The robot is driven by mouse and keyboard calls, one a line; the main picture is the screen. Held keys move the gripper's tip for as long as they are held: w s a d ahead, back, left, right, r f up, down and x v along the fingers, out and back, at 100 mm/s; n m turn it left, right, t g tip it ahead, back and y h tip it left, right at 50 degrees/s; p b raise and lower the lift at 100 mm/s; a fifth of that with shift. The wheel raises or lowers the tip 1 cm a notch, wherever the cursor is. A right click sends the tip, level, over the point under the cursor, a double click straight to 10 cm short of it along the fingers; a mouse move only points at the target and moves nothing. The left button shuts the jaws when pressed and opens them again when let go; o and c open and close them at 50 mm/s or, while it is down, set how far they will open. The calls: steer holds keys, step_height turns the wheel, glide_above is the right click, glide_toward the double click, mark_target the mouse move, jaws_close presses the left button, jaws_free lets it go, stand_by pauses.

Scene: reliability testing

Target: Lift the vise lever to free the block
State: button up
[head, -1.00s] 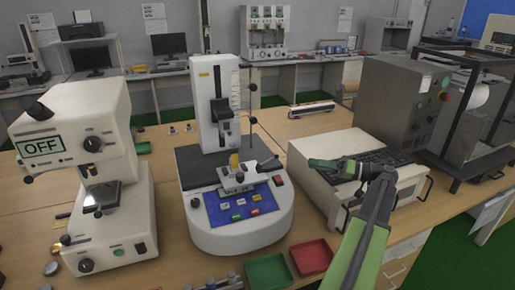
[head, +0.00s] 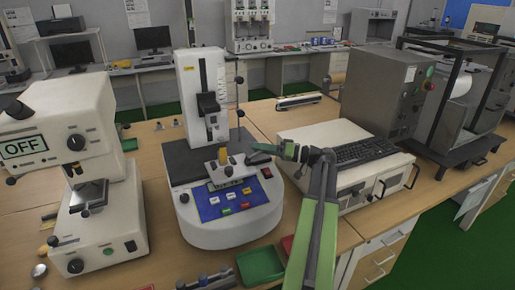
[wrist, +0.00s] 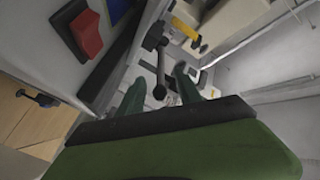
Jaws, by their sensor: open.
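The vise (head: 226,173) sits on the front of the white tester (head: 230,225), above its blue panel. A yellow block (head: 223,155) stands in it, and yellow also shows in the wrist view (wrist: 186,31). The vise lever (wrist: 159,72) is a dark bar with a round black knob at its near end. My gripper (head: 259,149) reaches in from the right, beside the vise. In the wrist view its green fingers (wrist: 158,84) are apart, with the lever knob appearing between them. I cannot tell whether they touch it. The lever is mostly hidden in the head view.
A tall column (head: 203,95) rises behind the vise. A beige box with a keyboard (head: 357,154) stands right. A microscope-like machine marked OFF (head: 60,130) is left. A green tray (head: 262,264) lies in front.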

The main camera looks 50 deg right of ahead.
steer(key=shift+w+a, duration=0.35)
steer(key=shift+w, duration=0.25)
jaws_close()
steer(key=shift+d, duration=0.1)
stand_by(1.0)
